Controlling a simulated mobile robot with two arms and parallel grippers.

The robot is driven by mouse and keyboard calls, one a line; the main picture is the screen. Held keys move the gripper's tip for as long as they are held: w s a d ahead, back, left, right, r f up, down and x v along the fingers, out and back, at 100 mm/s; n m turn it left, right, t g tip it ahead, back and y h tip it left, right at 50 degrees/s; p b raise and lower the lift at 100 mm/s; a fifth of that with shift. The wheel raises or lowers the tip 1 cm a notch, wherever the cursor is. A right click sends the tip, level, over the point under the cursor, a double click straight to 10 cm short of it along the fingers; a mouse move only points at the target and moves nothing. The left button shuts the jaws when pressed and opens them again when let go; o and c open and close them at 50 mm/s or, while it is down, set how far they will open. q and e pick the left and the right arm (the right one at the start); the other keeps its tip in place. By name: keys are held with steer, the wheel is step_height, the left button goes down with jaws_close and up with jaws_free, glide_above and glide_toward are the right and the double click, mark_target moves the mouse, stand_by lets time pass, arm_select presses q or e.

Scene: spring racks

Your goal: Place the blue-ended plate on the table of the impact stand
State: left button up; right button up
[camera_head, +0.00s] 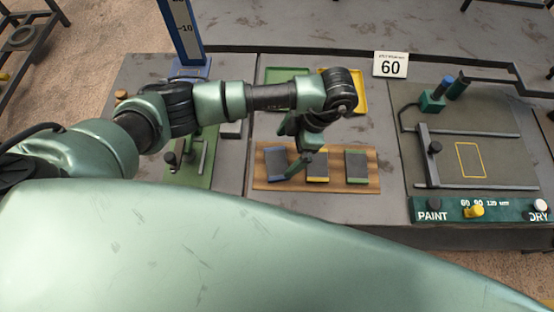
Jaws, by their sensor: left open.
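The blue-ended plate (275,158) is dark grey with a blue end and lies on a wooden board (338,185) at the left. A yellow-ended plate (317,168) and a green-ended plate (356,164) lie to its right on the same board. My left gripper (300,165) is open, over the board between the blue-ended and yellow-ended plates. One finger overlaps the blue-ended plate in the picture; I cannot tell whether it touches. A blue upright with a scale (184,32), probably the impact stand, rises at the upper left; its table is not clearly seen. My right gripper is not in view.
A green base with a metal handle (190,160) stands left of the board. Green (275,75) and yellow (357,100) trays lie behind my left arm.

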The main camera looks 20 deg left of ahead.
mark_target(277, 162)
arm_select(q)
steer(key=p+x, duration=0.2)
steer(key=x, duration=0.2)
steer(key=shift+s+f+p, duration=0.15)
steer(key=shift+f+p, duration=0.1)
steer(key=shift+p, duration=0.05)
steer(key=shift+f, duration=0.3)
steer(key=c, duration=1.8)
steer(key=shift+r, duration=0.15)
steer(key=shift+r, duration=0.6)
step_height(277, 162, up, 18)
steer(key=b, duration=0.2)
steer(key=shift+r+b, duration=0.25)
steer(key=shift+b, duration=0.1)
